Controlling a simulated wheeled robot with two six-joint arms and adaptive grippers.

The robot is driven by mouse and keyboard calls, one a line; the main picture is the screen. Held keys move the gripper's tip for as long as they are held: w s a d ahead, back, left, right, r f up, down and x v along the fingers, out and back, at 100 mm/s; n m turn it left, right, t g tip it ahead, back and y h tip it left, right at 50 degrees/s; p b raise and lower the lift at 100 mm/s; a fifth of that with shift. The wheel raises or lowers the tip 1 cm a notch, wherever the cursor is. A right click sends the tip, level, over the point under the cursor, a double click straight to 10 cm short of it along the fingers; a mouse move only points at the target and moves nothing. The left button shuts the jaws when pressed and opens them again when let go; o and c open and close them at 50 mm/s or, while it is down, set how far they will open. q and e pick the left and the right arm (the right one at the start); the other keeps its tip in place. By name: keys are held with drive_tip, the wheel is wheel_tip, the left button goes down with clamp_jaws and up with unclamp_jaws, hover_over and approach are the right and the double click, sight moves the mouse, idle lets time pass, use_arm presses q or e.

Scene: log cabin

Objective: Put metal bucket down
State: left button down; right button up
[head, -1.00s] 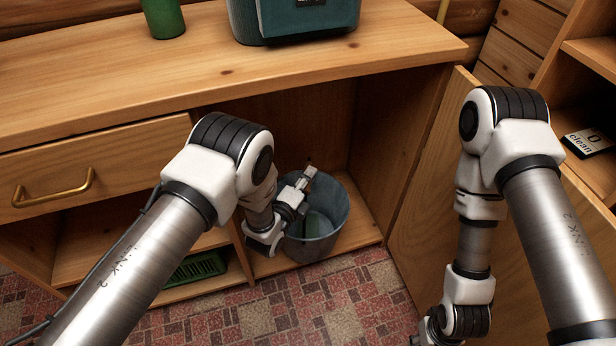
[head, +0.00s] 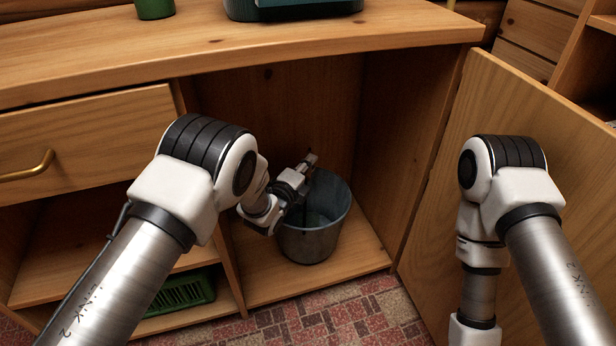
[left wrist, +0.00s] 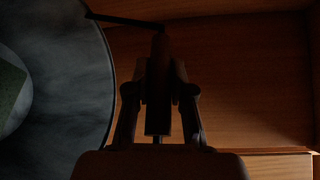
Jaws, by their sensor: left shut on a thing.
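The metal bucket (head: 312,240) is grey and stands upright inside the open cabinet compartment, its base at the cabinet's bottom board. My left gripper (head: 308,168) reaches in from the left at the bucket's rim. It is shut on the bucket, and the fingertips are small and dark in the head view. In the left wrist view the bucket (left wrist: 75,85) fills the left side, with something greenish inside it. The left gripper (left wrist: 160,50) shows in the middle there, closed at a dark bar that runs to the bucket's rim. My right gripper is out of view.
The cabinet's bottom board (head: 345,264) has free room right of the bucket. The open door (head: 520,110) stands at the right, behind my right arm. A green crate (head: 182,292) lies on the lower left shelf. A drawer (head: 85,140) is above it.

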use_arm(q)
drive_tip(key=shift+f+b, duration=0.55)
drive_tip(key=shift+f, duration=0.55)
drive_tip(key=shift+f, duration=0.2)
drive_tip(key=c, duration=1)
unclamp_jaws()
drive_tip(key=shift+r, duration=0.25)
drive_tip(key=p+v, duration=0.3)
drive_tip(key=v, duration=0.4)
drive_tip(key=shift+s+a+f+p, duration=0.1)
drive_tip(key=shift+s+p, duration=0.15)
drive_tip(key=shift+p, duration=0.1)
